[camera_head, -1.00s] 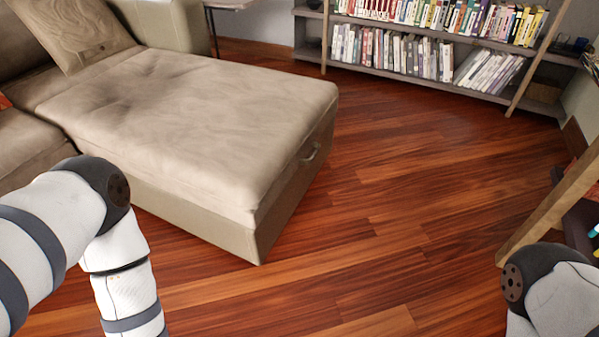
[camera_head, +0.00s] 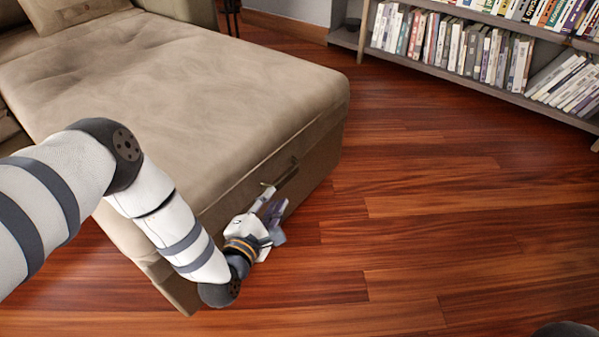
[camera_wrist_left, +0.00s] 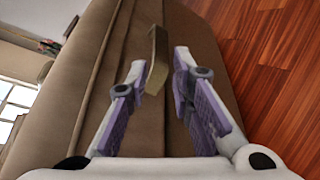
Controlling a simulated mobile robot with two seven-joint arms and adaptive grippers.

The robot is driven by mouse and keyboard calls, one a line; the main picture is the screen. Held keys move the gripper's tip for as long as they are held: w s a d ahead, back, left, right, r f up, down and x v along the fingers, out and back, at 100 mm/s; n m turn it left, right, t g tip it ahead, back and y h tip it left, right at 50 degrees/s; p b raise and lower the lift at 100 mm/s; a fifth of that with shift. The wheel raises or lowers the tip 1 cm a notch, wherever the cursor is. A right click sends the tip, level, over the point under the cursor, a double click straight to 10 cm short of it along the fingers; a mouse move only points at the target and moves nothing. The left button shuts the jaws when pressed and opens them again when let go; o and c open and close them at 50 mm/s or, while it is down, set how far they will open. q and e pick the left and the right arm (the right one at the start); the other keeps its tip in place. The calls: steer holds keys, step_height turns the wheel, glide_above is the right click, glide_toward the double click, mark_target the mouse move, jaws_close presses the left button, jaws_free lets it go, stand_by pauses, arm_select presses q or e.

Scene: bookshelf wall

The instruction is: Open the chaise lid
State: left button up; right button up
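The beige chaise (camera_head: 220,85) fills the left and middle of the head view, and its padded lid (camera_head: 190,70) lies flat on the base. A small handle (camera_head: 287,176) sits on the chaise's end face, below the lid's edge. My left gripper (camera_head: 270,200) is beside this face, close to the handle. In the left wrist view the gripper (camera_wrist_left: 160,68) is open, with the handle (camera_wrist_left: 156,62) between the fingertips, nearer the left finger. I cannot tell whether they touch. My right gripper is out of view; only a dark part of my right arm shows at the bottom right.
The wooden floor (camera_head: 440,220) is clear to the right of the chaise. A bookshelf (camera_head: 470,80) with rows of books stands at the back right. A back cushion lies at the top left.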

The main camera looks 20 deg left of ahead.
mark_target(284, 182)
arm_select(q)
steer(key=b+x, duration=0.2)
steer(key=x, duration=0.3)
steer(key=b+x, duration=0.2)
steer(key=x, duration=0.3)
steer(key=shift+w+f, duration=0.1)
steer(key=shift+f, duration=0.15)
steer(key=shift+w+r, duration=0.15)
steer(key=shift+w, duration=0.05)
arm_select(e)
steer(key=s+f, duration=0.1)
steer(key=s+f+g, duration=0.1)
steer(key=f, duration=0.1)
arm_select(q)
jaws_close()
